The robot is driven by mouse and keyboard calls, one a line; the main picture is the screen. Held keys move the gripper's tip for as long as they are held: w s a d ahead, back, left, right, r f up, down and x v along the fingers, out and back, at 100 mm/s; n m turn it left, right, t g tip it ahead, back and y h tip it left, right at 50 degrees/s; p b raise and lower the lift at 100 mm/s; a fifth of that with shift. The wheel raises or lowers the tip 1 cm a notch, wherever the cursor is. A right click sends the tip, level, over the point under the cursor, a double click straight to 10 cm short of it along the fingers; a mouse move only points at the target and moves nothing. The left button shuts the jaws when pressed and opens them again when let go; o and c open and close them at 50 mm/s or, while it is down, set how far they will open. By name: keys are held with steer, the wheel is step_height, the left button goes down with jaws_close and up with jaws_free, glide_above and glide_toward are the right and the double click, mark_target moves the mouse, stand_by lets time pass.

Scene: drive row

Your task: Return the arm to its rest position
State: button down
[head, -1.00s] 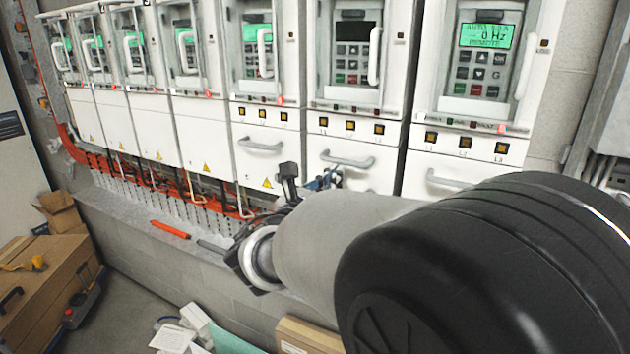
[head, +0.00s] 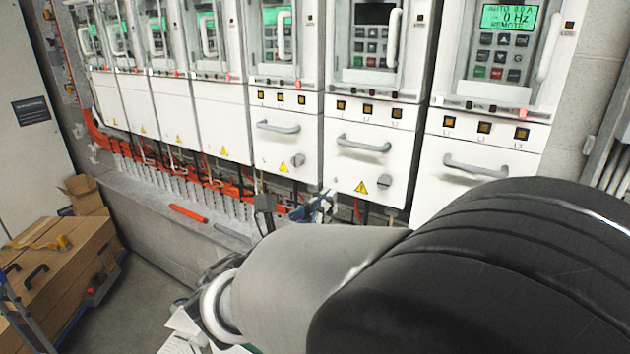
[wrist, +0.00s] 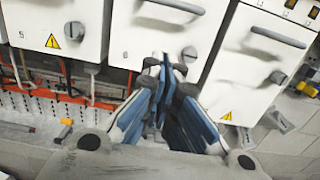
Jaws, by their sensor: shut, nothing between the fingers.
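My gripper (wrist: 168,72) shows in the wrist view with its blue-sided fingers together and nothing between them. It points toward the lower white cabinet doors and appears apart from them. In the head view my gripper (head: 322,205) is partly hidden behind my own arm, in front of the lower edge of the cabinets. My arm (head: 300,270) reaches across the lower right of that view.
A row of white drive cabinets (head: 282,135) with grey handles lines the wall. Below it are orange cable ducting (head: 225,187) and a ledge holding a red-orange tool (head: 188,213). A wooden crate (head: 60,262) stands at lower left. Grey floor (head: 140,290) lies beside it.

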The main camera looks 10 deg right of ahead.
steer(key=s+d+f+m+g+y, duration=0.1)
steer(key=s+d+f+m+g, duration=0.35)
steer(key=s+d+m, duration=0.35)
steer(key=s+d+f+m+g+y, duration=0.1)
steer(key=s+d+f+m+g, duration=0.2)
steer(key=s+d+m+g, duration=0.5)
steer(key=s+a+f+m+t+y, duration=0.2)
steer(key=s+a+f+m+y, duration=0.2)
steer(key=s+a+m+y, duration=0.5)
steer(key=s+m, duration=0.3)
steer(key=shift+f+m, duration=0.3)
steer(key=shift+m, duration=0.1)
steer(key=c, duration=2.4)
jaws_free()
